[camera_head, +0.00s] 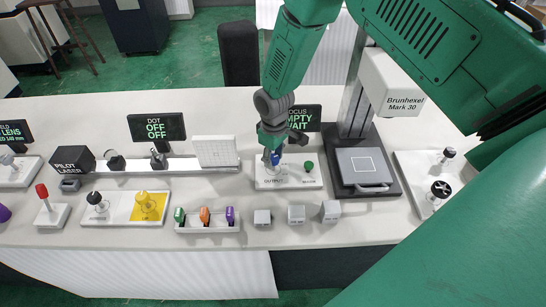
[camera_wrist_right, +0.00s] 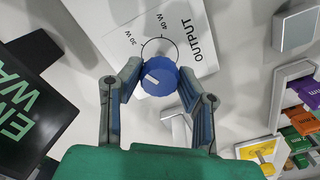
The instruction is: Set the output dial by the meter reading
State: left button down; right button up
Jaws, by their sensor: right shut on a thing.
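The blue output dial (camera_wrist_right: 162,82) has a white pointer mark. In the wrist view the mark lies toward the dial's left side, and the printed scale reads about 30 W and 40 W above it. In the head view the dial (camera_head: 276,158) stands on the white OUTPUT panel (camera_head: 264,184). My right gripper (camera_head: 273,153) reaches down from above and is shut on the dial; in the wrist view its fingers (camera_wrist_right: 159,78) flank it. A display (camera_head: 303,118) behind reads EMPTY WAIT, partly hidden by my arm. My left gripper is out of view.
A green button (camera_head: 309,166) is right of the dial. The Brunhexel machine (camera_head: 390,85) stands to the right over its dark base (camera_head: 340,183). Small grey blocks (camera_head: 297,214) and a tray (camera_head: 208,228) of coloured pieces lie in front. Another display (camera_head: 156,127) reads DOT OFF OFF.

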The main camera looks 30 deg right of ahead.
jog(key=m+b, duration=0.1)
jog(key=m, duration=0.4)
jog(key=shift+s+f+m, duration=0.1)
jog(key=shift+m, duration=0.3)
jog(key=m, duration=0.5)
jog(key=shift+a, duration=0.1)
jog(key=shift+m, duration=0.4)
jog(key=shift+s, duration=0.1)
jog(key=o, duration=1.1)
jog(key=shift+o, duration=0.2)
